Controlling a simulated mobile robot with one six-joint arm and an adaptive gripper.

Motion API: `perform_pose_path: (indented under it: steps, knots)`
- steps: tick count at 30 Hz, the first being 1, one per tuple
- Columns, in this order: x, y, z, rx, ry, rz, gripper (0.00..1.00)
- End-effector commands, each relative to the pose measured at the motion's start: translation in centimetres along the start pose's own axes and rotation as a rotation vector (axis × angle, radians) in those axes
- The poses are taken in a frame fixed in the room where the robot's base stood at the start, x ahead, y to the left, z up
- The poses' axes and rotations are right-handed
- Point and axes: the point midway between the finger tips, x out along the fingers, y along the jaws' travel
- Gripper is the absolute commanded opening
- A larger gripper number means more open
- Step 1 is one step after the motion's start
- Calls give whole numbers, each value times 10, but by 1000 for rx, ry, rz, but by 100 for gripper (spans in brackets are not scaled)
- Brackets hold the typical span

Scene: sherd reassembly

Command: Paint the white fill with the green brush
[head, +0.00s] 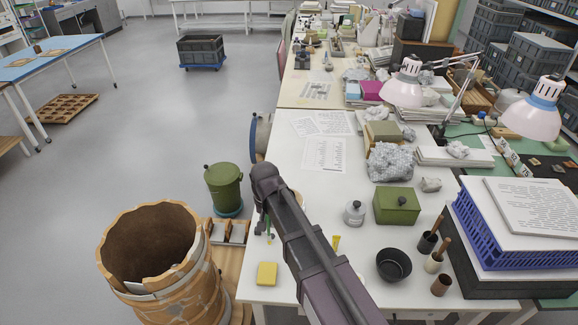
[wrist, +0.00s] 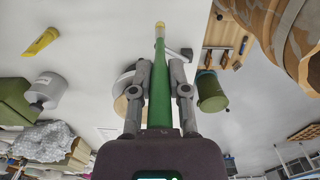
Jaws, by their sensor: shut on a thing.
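My gripper (wrist: 160,95) is shut on the green brush (wrist: 160,75). In the wrist view the brush points away from my gripper, with its pale tip (wrist: 160,29) free. In the head view my gripper (head: 262,215) is over the left edge of the white table, and a small part of the green brush (head: 269,238) shows below it. The large brown sherd vessel (head: 180,279) stands at the lower left, apart from the brush. White fill (head: 134,287) shows at its broken rim, and pale fill (wrist: 289,18) runs along the vessel wall in the wrist view.
A green lidded bin (head: 224,188) and wooden tool tray (head: 236,247) lie between vessel and table.

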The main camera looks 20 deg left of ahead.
Motion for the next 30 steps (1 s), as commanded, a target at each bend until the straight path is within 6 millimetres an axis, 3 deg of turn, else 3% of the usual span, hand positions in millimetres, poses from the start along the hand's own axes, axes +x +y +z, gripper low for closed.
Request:
perform_pose_path:
  steps: [20,26,30]
  knots:
    - [-1,-4,-1,-2,1,-2,0]
    - [-13,0,-26,51,12,-29,0]
    - [-29,9,-60,128,28,-69,0]
